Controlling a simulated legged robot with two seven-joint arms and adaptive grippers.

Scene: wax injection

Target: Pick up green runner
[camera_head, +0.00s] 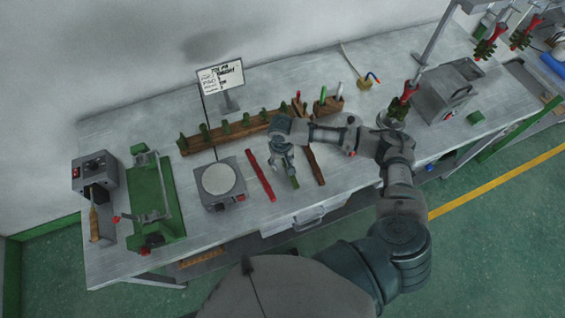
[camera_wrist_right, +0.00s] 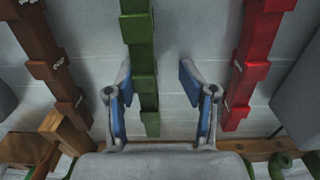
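The green runner (camera_head: 295,182) lies on the table below my right gripper, mostly hidden by it in the head view. In the right wrist view the green runner (camera_wrist_right: 141,62) is a long stepped bar between the two blue-padded fingers, nearer the left finger. My right gripper (camera_head: 284,163) is open and points down over the runner; its spread fingers also show in the right wrist view (camera_wrist_right: 157,78). I cannot tell its exact height above the runner. My left gripper is not in view.
A red runner (camera_head: 260,175) and a brown runner (camera_head: 315,165) lie on either side of the green one. A wooden rack (camera_head: 230,134) with green pieces stands behind. A grey device with a round plate (camera_head: 219,180) is to the left.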

